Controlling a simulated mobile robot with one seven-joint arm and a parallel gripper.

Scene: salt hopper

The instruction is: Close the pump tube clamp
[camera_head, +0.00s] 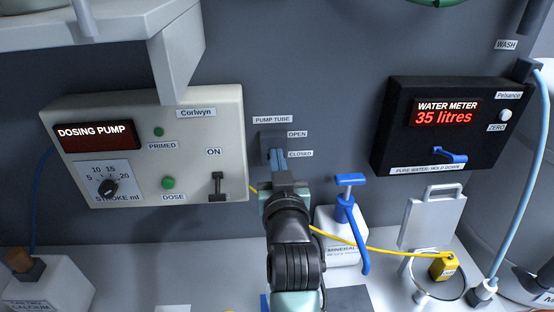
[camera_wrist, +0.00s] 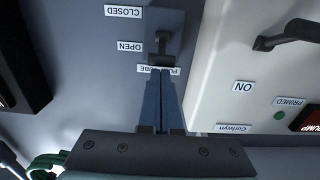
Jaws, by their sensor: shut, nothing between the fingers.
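The pump tube clamp (camera_head: 272,137) is a dark plate with a lever on the grey wall, beside the OPEN and CLOSED labels. In the wrist view, where the labels appear upside down, its black lever (camera_wrist: 163,43) sits level with the OPEN label (camera_wrist: 130,46). My gripper (camera_head: 277,153) is in front of the clamp and partly hides it. Its blue fingers (camera_wrist: 161,72) are shut together and empty, with their tips at the lever's handle end. I cannot tell whether they touch it.
The dosing pump box (camera_head: 215,130) stands close left of the clamp, with a black ON lever (camera_head: 217,187). A blue-handled mineral container (camera_head: 342,225) is at the lower right. A yellow tube (camera_head: 375,250) runs across. The black water meter (camera_head: 390,130) hangs further right.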

